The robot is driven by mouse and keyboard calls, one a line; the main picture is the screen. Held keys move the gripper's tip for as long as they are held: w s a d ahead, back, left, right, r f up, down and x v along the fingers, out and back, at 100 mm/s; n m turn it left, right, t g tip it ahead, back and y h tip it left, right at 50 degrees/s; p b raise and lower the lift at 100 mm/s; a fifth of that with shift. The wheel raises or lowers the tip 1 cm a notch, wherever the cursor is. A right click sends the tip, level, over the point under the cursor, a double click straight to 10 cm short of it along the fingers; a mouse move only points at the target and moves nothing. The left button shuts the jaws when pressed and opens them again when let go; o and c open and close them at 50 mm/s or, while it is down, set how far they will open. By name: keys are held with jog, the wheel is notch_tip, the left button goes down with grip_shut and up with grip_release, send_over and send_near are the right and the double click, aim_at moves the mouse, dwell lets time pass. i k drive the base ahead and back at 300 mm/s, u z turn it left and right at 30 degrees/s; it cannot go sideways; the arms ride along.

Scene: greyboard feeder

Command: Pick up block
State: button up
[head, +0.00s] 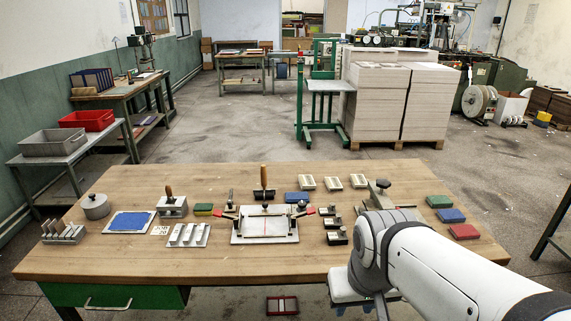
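The task does not say which block, and several block-like pieces lie on the wooden workbench (130,262). At its right end are a green block (439,201), a blue block (451,215) and a red block (464,232), each apart from the others. A flat blue piece (297,197) lies near the middle, and a green and yellow piece (203,209) lies left of centre. My white arm reaches in from the lower right and hides part of the bench's front edge. I see no gripper fingers, and nothing visibly held.
Bare wood shows along the front left.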

aim_at(307, 183)
jog(key=i, duration=1.05)
jog(key=z, duration=0.05)
